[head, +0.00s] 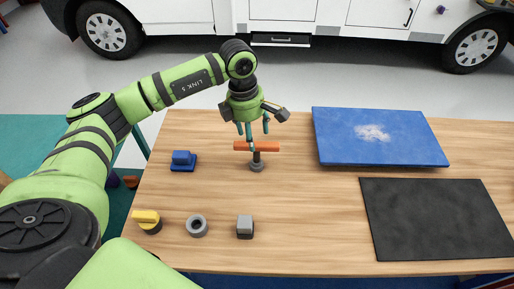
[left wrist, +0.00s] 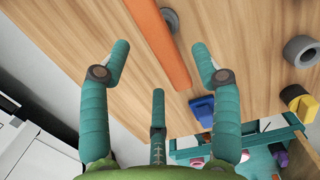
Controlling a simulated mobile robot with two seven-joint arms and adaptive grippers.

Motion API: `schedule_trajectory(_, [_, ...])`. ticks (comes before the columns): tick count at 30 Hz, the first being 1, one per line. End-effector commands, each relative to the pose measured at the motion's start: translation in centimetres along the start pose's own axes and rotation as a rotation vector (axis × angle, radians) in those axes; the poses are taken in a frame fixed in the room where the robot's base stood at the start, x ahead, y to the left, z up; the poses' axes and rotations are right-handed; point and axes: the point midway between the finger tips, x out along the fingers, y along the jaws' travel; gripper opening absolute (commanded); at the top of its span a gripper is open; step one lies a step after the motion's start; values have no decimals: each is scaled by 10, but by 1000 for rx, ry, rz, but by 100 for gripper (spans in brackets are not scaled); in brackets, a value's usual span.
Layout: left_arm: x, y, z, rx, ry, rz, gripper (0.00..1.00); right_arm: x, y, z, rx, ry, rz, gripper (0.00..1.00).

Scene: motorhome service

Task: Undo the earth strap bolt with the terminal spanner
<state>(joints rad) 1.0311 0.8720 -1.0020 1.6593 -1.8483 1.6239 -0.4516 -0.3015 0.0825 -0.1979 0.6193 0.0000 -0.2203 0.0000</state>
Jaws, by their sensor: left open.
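An orange crossbar tool (head: 257,146), perhaps the terminal spanner, stands upright on a dark post over a round grey base (head: 257,166) on the wooden table. My left gripper (head: 253,128) is open just above the orange bar, fingers pointing down. In the left wrist view the orange bar (left wrist: 158,40) runs between the spread fingers (left wrist: 160,62), with clear space on both sides. The grey base (left wrist: 170,18) shows beside the bar. I cannot pick out an earth strap bolt for certain; any bolt under the tool is hidden. My right gripper is not in view.
A blue block (head: 183,161) lies left of the tool. A yellow-topped knob (head: 147,219), a grey ring (head: 197,226) and a grey block (head: 245,227) stand near the front edge. A blue panel (head: 350,150) and black mat (head: 435,220) lie right. A white motorhome (head: 170,12) stands behind.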

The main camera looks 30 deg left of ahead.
Motion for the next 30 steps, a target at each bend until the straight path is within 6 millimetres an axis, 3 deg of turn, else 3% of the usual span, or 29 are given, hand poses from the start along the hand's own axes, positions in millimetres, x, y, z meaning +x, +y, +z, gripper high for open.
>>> schedule_trajectory(3, [15,-3,7,1,2,-7,63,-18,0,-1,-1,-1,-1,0])
schedule_trajectory(7, [33,-2,7,0,0,-4,63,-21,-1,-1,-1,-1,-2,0])
schedule_trajectory(16, [41,-2,7,1,-3,-2,63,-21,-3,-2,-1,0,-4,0])
schedule_trajectory(21, [40,-2,7,1,-3,-2,0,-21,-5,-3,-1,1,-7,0])
schedule_trajectory(30, [40,-2,8,1,-4,-2,0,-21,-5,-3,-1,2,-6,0])
